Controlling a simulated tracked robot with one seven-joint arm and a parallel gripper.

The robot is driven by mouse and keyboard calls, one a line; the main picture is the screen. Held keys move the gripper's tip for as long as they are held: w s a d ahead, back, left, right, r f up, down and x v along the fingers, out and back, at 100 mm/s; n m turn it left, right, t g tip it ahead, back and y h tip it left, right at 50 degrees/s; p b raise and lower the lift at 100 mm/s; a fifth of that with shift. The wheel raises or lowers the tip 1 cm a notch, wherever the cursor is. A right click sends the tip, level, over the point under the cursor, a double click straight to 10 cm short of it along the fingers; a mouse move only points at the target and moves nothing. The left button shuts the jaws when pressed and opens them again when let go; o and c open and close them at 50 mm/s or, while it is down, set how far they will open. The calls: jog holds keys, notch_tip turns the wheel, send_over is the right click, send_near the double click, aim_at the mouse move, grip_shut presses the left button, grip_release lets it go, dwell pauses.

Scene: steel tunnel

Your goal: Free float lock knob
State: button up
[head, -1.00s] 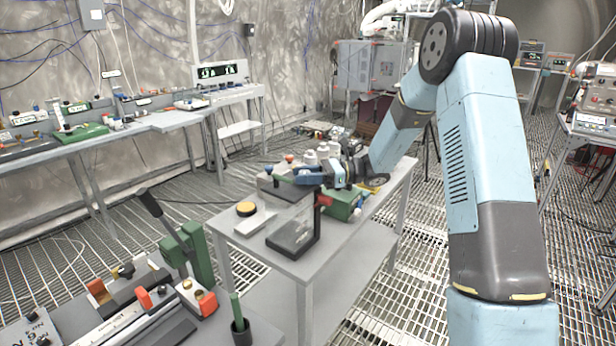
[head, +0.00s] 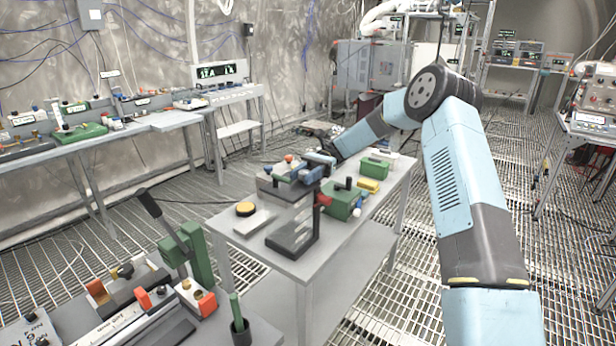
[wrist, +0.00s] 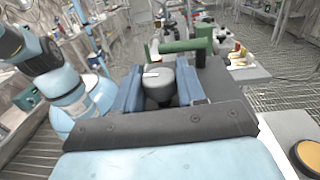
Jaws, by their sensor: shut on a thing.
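A dark grey round knob (wrist: 160,87) with a white line on its top sits between the two blue fingers of my gripper (wrist: 159,90) in the wrist view. The fingers are shut on its sides. In the head view my gripper (head: 298,170) is over the grey block-like fixture (head: 272,188) on the small table, beside an orange-red knob (head: 289,158). The held knob is hard to make out there. A green bar (wrist: 180,46) lies just beyond the knob in the wrist view.
A bench with a black-handled lever (head: 150,203) stands in front left.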

jog(key=shift+r+n+g+h, duration=0.1)
jog(key=shift+n+g+h, duration=0.6)
jog(key=shift+n+h, duration=0.45)
jog(key=shift+a+r+h, duration=0.1)
jog(key=shift+h, duration=0.55)
jog(key=o, duration=1)
